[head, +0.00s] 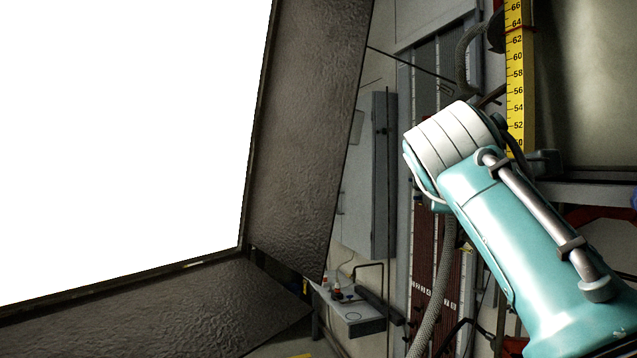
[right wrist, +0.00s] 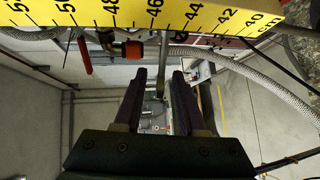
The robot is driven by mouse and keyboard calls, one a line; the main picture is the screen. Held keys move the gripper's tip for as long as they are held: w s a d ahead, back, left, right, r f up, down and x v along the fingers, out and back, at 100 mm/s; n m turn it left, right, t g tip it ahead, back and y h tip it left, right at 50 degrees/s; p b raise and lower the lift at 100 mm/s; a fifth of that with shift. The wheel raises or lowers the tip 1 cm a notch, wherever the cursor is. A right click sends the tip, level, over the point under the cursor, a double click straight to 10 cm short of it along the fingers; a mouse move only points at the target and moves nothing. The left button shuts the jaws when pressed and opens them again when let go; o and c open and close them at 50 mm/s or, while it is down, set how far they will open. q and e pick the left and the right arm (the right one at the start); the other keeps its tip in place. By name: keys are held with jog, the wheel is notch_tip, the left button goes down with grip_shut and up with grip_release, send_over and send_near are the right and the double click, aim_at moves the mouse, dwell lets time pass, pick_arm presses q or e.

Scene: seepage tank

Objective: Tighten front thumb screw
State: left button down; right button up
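My right gripper (right wrist: 163,78) is open and empty in the right wrist view, its two dark fingers apart. Between and beyond the fingers is a thin grey upright rod (right wrist: 163,55). I cannot make out the front thumb screw for certain in either view. A red-ended dark fitting (right wrist: 131,50) lies just beyond and left of the fingertips. In the head view only my teal and white right arm shows, its gripper hidden. The yellow scale (head: 514,80) stands beside the tank (head: 590,80); the scale also crosses the top of the wrist view (right wrist: 190,15). My left gripper is out of view.
A red lever (right wrist: 85,56) and a grey corrugated hose (right wrist: 265,85) are near the right gripper. A large bright white panel (head: 120,130) with a dark frame fills the head view's left. A small shelf (head: 355,318) is on the far wall. Grey floor shows below.

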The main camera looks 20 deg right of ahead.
jog(key=shift+x, duration=1.35)
grip_shut()
jog(key=shift+r, duration=0.1)
